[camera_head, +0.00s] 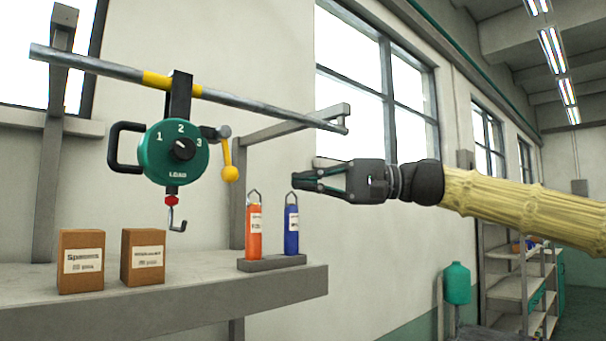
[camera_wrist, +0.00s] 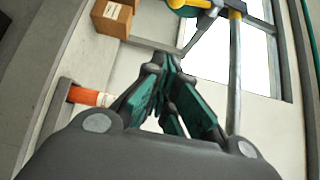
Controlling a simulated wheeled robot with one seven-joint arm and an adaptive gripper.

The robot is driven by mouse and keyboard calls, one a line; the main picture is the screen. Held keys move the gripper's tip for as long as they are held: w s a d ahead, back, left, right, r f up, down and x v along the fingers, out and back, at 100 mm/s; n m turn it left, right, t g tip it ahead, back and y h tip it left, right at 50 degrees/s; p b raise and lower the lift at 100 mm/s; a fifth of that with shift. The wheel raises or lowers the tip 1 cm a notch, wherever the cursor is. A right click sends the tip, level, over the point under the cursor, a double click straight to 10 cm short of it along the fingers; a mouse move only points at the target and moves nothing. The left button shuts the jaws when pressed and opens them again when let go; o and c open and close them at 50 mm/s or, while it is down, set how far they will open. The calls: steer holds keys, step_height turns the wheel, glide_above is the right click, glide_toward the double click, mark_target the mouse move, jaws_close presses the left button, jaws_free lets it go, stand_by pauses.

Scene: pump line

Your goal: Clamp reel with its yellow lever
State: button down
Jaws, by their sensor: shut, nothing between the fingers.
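The reel (camera_head: 176,152) is a round green unit with a dial marked 1, 2, 3 and the word LOAD. It hangs from the grey rail (camera_head: 250,102) by a black bracket at the yellow band. Its yellow lever (camera_head: 229,165) hangs down on the reel's right side, ending in a ball. A hook hangs below the reel. My gripper (camera_head: 294,180) is shut and empty, to the right of the lever and apart from it, pointing left. In the wrist view the reel (camera_wrist: 190,5) is cut off at the top edge, and the gripper (camera_wrist: 165,65) fills the middle.
Below, a grey shelf (camera_head: 200,297) carries two brown boxes (camera_head: 82,262) (camera_head: 143,256) and a stand with an orange cylinder (camera_head: 254,232) and a blue cylinder (camera_head: 291,230), close under my gripper. A wall bracket (camera_head: 290,128) supports the rail above. The air between gripper and lever is clear.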

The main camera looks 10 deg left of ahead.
mark_target(227, 156)
steer(key=s+a+p, duration=0.4)
steer(key=a+p, duration=0.2)
steer(key=a, duration=0.2)
steer(key=shift+s, duration=0.25)
steer(key=shift+a, duration=0.15)
